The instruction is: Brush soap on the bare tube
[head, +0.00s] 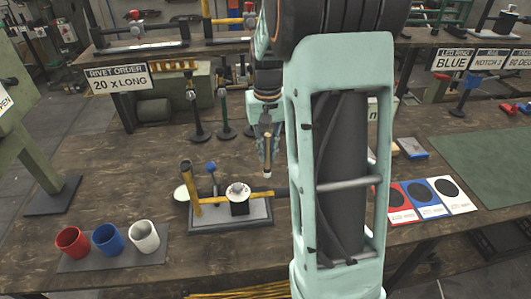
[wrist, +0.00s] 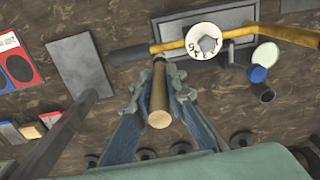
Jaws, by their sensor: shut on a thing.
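My gripper (head: 266,142) is shut on a wooden stick-like tool (wrist: 159,100), probably the brush. Its round wooden end faces the wrist camera; I cannot make out bristles. A bent yellow tube (head: 268,192) lies across the grey fixture (head: 215,224), with one end standing up at the left. In the wrist view the tube (wrist: 272,28) runs past a white lettered dial (wrist: 204,41) to a dark grey end section (wrist: 129,52), close to the far end of the held tool. A pale round dish (head: 181,193) sits beside the fixture, possibly the soap.
A blue-topped piece (head: 210,167) stands behind the fixture. Red (head: 72,242), blue (head: 108,238) and white (head: 144,236) cups stand at the front left. Colour cards (head: 430,198) and a green mat (head: 485,162) lie right. Several dark stands (head: 222,120) line the back.

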